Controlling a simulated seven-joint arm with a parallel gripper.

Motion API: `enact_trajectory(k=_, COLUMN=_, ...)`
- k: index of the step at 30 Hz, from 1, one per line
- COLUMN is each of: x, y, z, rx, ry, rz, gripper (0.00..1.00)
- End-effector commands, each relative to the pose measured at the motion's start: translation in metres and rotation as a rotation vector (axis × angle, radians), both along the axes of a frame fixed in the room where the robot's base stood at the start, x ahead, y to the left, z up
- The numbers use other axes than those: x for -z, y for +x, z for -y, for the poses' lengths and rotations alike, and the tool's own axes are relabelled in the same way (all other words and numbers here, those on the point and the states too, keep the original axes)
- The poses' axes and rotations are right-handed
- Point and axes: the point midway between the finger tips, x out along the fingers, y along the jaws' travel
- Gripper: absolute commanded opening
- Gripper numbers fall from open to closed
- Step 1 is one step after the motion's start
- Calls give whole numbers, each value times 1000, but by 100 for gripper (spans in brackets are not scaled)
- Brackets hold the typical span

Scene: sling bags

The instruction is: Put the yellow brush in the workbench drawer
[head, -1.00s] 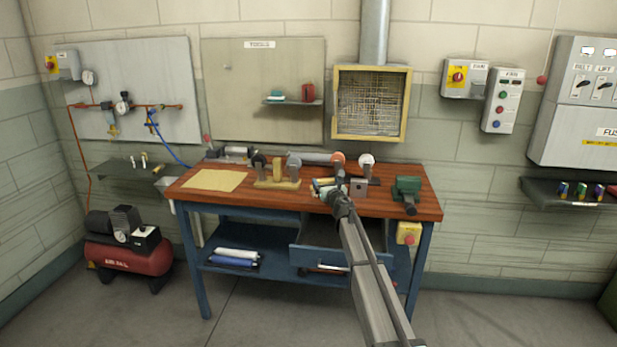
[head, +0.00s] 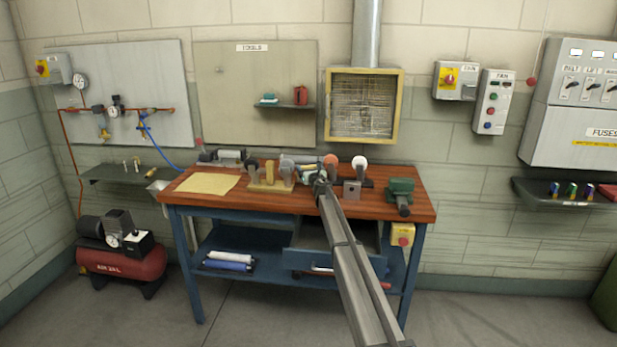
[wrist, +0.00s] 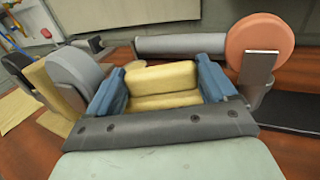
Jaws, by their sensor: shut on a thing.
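My gripper (head: 310,173) is over the middle of the workbench top, close in front of the machines at its back. In the wrist view, its blue fingers (wrist: 160,85) are shut on a yellow block-shaped thing (wrist: 160,78), which looks like the yellow brush. Its bristles cannot be made out. In the head view the held brush is small and mostly hidden by the gripper. The workbench drawer (head: 330,263) is pulled open under the bench top, below my gripper. My arm crosses in front of it and hides part of its inside.
An orange wheel (wrist: 260,48) stands close at right of my gripper, with grey wheels (wrist: 72,75) at left. A green vice (head: 400,192) sits on the bench's right side. A tan sheet (head: 207,184) lies at left. A lower shelf (head: 270,245) holds rolls.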

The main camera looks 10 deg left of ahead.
Motion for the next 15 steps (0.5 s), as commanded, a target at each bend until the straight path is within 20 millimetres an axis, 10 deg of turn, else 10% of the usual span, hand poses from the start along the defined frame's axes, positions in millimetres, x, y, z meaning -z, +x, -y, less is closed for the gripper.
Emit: enact_trajectory(k=15, x=34, y=9, z=-4, rx=0, ry=1, rz=0, gripper=51)
